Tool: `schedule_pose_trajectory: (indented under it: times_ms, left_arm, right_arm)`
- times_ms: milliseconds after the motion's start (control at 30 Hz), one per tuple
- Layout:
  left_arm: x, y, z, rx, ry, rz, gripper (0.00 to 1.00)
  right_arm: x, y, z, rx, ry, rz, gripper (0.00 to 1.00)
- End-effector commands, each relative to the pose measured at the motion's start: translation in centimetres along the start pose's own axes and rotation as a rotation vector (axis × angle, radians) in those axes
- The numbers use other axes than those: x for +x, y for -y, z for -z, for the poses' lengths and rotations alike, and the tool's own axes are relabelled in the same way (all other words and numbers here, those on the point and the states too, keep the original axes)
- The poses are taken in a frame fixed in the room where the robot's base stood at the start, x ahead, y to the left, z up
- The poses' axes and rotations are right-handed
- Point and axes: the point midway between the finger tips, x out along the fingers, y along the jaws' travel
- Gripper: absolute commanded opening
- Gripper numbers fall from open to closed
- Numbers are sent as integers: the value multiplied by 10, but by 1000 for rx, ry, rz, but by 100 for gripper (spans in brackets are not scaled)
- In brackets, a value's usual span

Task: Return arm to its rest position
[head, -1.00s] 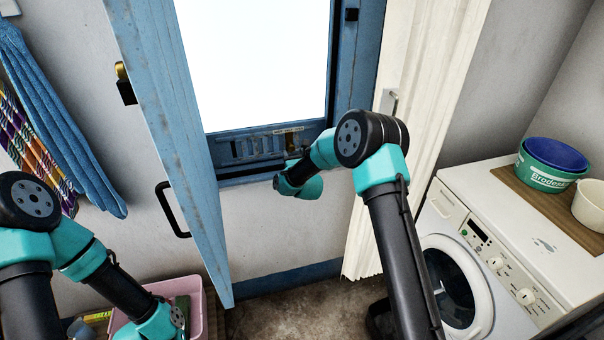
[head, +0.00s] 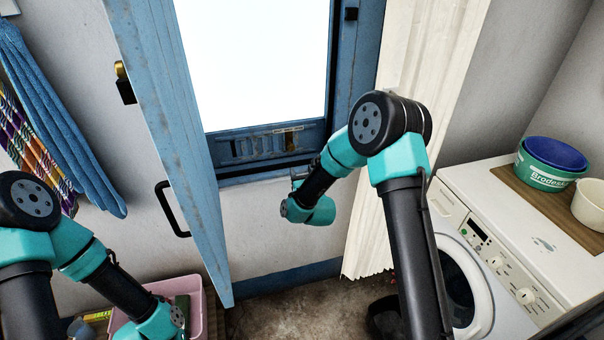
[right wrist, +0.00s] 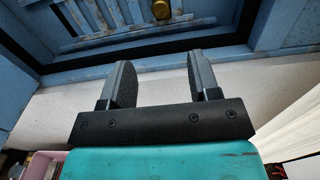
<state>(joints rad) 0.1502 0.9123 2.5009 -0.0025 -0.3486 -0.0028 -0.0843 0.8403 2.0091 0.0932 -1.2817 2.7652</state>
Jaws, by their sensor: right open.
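My right arm (head: 408,250) reaches up in front of the blue window frame, and its wrist (head: 312,208) hangs below the sill, left of the curtain. My right gripper (right wrist: 160,75) shows in the right wrist view with its two dark fingers wide apart and nothing between them. It points toward the lower blue frame and is apart from it. My left arm (head: 108,282) is folded at the lower left, and its gripper is out of view.
A blue shutter (head: 168,140) stands open at left. A brass latch (head: 290,142) sits on the lower frame. A pale curtain (head: 425,85) hangs right of the window. A washing machine (head: 500,255) with tubs (head: 548,178) stands at right, and a pink crate (head: 196,292) is below left.

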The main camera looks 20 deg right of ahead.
Motion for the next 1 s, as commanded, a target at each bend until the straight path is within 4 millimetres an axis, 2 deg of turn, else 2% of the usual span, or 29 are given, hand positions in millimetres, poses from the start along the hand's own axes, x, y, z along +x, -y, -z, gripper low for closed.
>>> schedule_pose_trajectory:
  times_ms: [300, 467, 667, 1000]
  left_arm:
    - [0, 0, 0, 0, 0, 0, 21]
    - [0, 0, 0, 0, 0, 0, 21]
    - [0, 0, 0, 0, 0, 0, 21]
    - [0, 0, 0, 0, 0, 0, 21]
  right_arm:
    - [0, 0, 1, -7, -4, -1, 56]
    - [-6, 1, 14, -92, -48, -15, 56]
    - [-28, 4, 54, -369, -184, -86, 56]
    - [-88, 8, 128, -933, -399, -365, 56]
